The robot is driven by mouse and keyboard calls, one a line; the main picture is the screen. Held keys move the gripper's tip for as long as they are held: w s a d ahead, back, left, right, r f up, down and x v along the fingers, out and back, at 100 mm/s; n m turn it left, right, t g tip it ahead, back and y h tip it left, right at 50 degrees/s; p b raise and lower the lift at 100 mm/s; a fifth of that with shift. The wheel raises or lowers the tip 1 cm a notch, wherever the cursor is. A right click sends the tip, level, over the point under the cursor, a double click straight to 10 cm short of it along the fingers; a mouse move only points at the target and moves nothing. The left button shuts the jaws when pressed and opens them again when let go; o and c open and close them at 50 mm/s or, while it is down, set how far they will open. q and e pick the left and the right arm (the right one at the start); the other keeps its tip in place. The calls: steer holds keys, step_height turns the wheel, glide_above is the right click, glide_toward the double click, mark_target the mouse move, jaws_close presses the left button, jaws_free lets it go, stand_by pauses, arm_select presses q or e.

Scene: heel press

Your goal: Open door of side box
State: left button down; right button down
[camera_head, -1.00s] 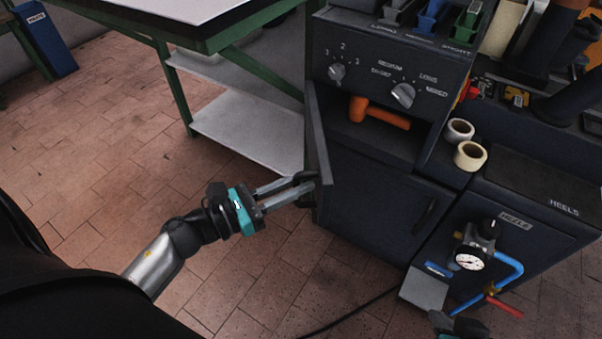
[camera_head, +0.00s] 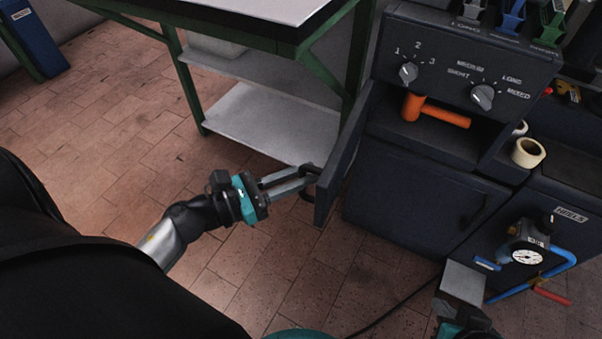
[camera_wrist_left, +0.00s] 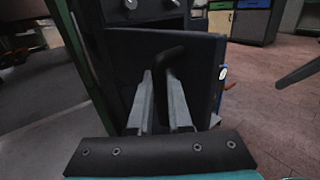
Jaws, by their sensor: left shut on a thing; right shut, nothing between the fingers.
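The side box door (camera_head: 343,165) is a dark panel at the left side of the dark machine. It stands swung out from the body, seen nearly edge-on in the head view. My left gripper (camera_head: 308,180) is at the door's outer face, shut on its dark handle. The left wrist view shows the door (camera_wrist_left: 205,75) face on, with the bent handle (camera_wrist_left: 168,54) between the fingers (camera_wrist_left: 163,88) of that gripper. My right gripper (camera_head: 462,326) is partly in view at the bottom edge; its fingers are hard to make out.
The open shelf of the machine holds an orange hammer (camera_head: 435,112); a tape roll (camera_head: 527,152) lies to the right. A green-framed table (camera_head: 270,45) with a lower shelf (camera_head: 272,122) stands behind the door. A gauge (camera_head: 527,256) and a cable are at right. The brick floor at left is clear.

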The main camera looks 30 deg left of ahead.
arm_select(q)
steer(key=shift+w+a, duration=0.1)
steer(key=shift+a, duration=0.05)
arm_select(e)
steer(key=shift+a, duration=0.1)
arm_select(q)
steer(key=c, duration=0.8)
jaws_free()
steer(key=shift+c, duration=0.2)
steer(key=shift+s+a, duration=0.1)
steer(key=shift+s, duration=0.15)
steer(key=p+v, duration=0.2)
steer(key=v, duration=1.2)
steer(key=shift+s+a, duration=0.2)
steer(key=shift+s, duration=0.1)
arm_select(e)
steer(key=s+d+g, duration=0.1)
steer(key=s+d+f+g+h, duration=0.1)
steer(key=shift+s+d+f, duration=0.2)
steer(key=shift+d+f, duration=0.05)
steer(key=shift+d, duration=0.05)
